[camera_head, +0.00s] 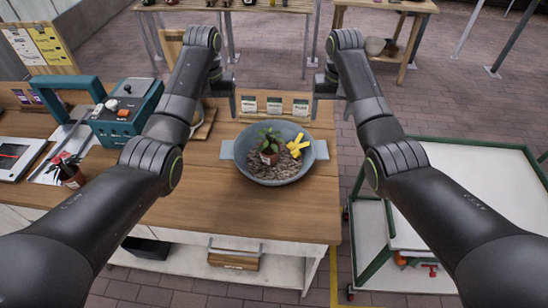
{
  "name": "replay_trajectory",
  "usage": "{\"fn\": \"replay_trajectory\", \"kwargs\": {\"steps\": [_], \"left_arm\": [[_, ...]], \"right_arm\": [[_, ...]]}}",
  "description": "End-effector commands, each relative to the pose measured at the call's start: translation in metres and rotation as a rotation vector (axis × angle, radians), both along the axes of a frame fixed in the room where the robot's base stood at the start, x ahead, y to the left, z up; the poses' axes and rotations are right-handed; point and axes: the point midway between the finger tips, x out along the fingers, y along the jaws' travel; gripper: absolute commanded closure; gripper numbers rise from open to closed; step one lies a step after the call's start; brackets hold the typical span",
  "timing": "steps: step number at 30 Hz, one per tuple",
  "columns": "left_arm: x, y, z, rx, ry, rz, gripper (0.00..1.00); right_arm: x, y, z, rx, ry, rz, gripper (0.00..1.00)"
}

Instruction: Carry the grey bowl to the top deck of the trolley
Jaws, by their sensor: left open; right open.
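The grey bowl (273,177) stands on the wooden bench in the middle of the view, with a handle on its left and right sides. It holds gravel, a small potted plant (269,148) and a yellow item (298,146). The trolley (470,170) stands to the right, with a pale top deck and a green frame; my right arm covers part of it. My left gripper (233,100) is open, above and behind the bowl's left side. My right gripper (314,102) is open, above and behind its right side. Neither touches the bowl.
The wooden bench (215,205) has clear room in front of the bowl. A teal toolbox (125,110) and dark-handled tools (68,172) lie to the left. Small cards (274,105) stand behind the bowl. A gap of brick floor separates bench and trolley. The visible trolley deck is empty.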

Motion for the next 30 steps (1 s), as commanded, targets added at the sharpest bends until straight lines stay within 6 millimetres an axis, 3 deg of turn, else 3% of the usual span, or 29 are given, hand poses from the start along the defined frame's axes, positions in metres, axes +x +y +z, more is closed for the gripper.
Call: {"fn": "replay_trajectory", "kwargs": {"steps": [5, 17, 23, 30], "left_arm": [[0.008, -0.009, 0.025, 0.007, 0.015, -0.001, 0.31], [0.008, -0.010, 0.026, 0.008, 0.018, -0.001, 0.31], [0.008, -0.010, 0.006, 0.007, 0.019, -0.001, 0.31], [0.007, -0.010, -0.040, 0.008, 0.021, -0.002, 0.31]], "right_arm": [[0.008, 0.009, 0.024, -0.008, 0.016, 0.001, 0.28], [0.008, 0.010, 0.026, -0.008, 0.019, 0.001, 0.28], [0.008, 0.010, 0.006, -0.008, 0.021, 0.001, 0.28], [0.007, 0.010, -0.041, -0.008, 0.021, 0.001, 0.28]]}}
